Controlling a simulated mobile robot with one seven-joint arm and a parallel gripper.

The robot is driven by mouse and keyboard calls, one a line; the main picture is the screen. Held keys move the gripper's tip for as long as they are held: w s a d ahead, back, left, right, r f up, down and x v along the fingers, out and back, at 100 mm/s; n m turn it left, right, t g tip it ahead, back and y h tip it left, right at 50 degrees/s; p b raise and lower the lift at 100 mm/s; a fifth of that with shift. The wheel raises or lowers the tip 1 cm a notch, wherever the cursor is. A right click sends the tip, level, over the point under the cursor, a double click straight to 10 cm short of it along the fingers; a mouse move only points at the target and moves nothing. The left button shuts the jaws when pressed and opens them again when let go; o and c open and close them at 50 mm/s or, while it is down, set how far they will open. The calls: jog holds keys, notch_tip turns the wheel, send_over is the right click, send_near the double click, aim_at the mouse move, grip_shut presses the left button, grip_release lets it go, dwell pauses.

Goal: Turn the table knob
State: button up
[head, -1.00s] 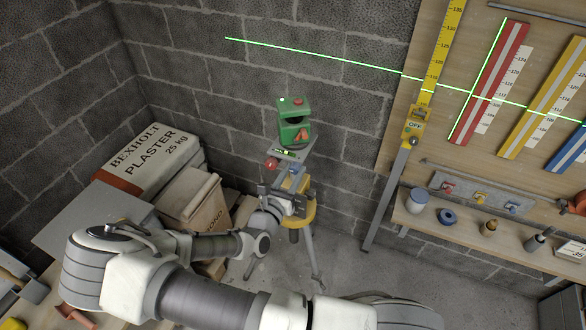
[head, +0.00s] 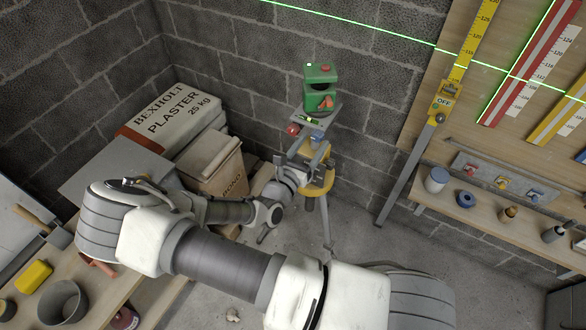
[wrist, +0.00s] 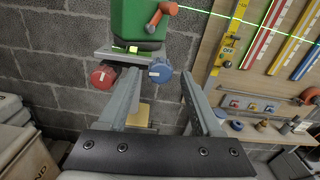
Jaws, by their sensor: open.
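A green laser level (head: 320,88) stands on a small grey table (head: 317,112) on top of a yellow-collared tripod (head: 318,182). Under the table's edge are a red knob (head: 293,130) and a blue knob (head: 317,137); in the wrist view the red knob (wrist: 103,75) is at left and the blue knob (wrist: 160,70) is nearer the middle. My gripper (wrist: 160,78) is open and empty. In the wrist view the blue knob shows between its fingertips and the red knob lies outside the left finger. I cannot tell whether the fingers are around the blue knob or short of it.
Plaster bags and boxes (head: 172,118) stand against the wall at left. A board with coloured rulers and a shelf (head: 475,215) is at right, with a yellow staff (head: 462,60) at its left edge. A bench (head: 90,290) with tools is at lower left.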

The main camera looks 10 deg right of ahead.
jog(key=b+v, duration=0.2)
jog(key=v, duration=1.3)
jog(key=shift+s, duration=0.25)
jog(key=shift+a, duration=0.1)
jog(key=s+d+r+m+g+y, duration=0.1)
jog(key=s+d+r+m+g, duration=0.2)
jog(key=d+r+m+g, duration=0.35)
jog(key=s+d+r+m+g+y, duration=0.1)
jog(key=s+d+r+m+g, duration=0.2)
jog(key=m+g, duration=0.65)
jog(key=s+d+r+m+t+y, duration=0.1)
jog(key=s+r+m+t+y, duration=0.1)
jog(key=r+m, duration=0.5)
jog(key=s+r+m+t+y, duration=0.3)
jog(key=r+m+t+y, duration=0.2)
jog(key=r, duration=0.5)
jog(key=shift+d+m+y, duration=0.4)
jog(key=shift+m+y, duration=0.4)
jog(key=shift+m, duration=0.1)
jog(key=shift+s+r, duration=0.1)
jog(key=shift+c, duration=1.4)
